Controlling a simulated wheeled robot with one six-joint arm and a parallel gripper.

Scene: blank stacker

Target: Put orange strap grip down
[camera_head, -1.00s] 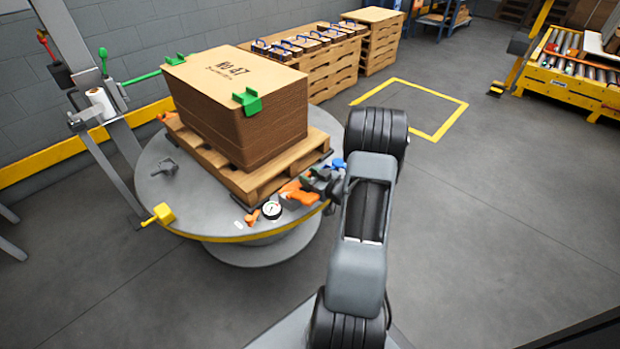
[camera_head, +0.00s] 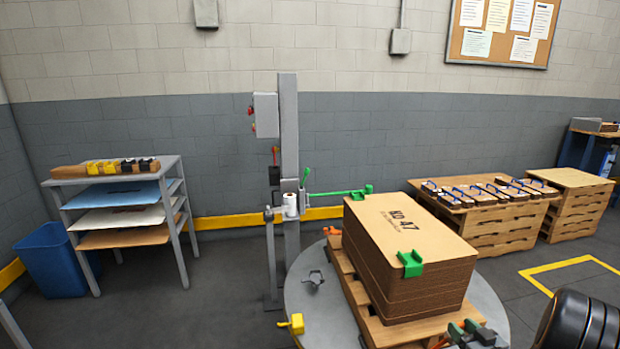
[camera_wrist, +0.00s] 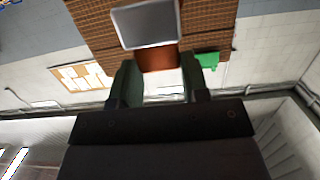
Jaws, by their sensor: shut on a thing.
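My gripper (camera_wrist: 160,64) fills the lower middle of the wrist view, its two dark green fingers on either side of a brown-orange block, which appears to be the orange strap grip (camera_wrist: 158,58). A grey rectangular part (camera_wrist: 147,26) adjoins the block. In the head view, dark green finger parts of my gripper (camera_head: 470,332) show at the bottom edge, close to the near side of the pallet. A small bit of orange shows beside them; most of the grip is cut off by the frame or hidden.
A cardboard stack (camera_head: 405,275) with green corner pieces sits on a wooden pallet (camera_head: 368,318) on the round grey turntable (camera_head: 318,318). A strapping post (camera_head: 289,160) stands behind. A shelf rack (camera_head: 125,215) and blue bin (camera_head: 52,262) are left. A yellow floor square (camera_head: 560,268) is right.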

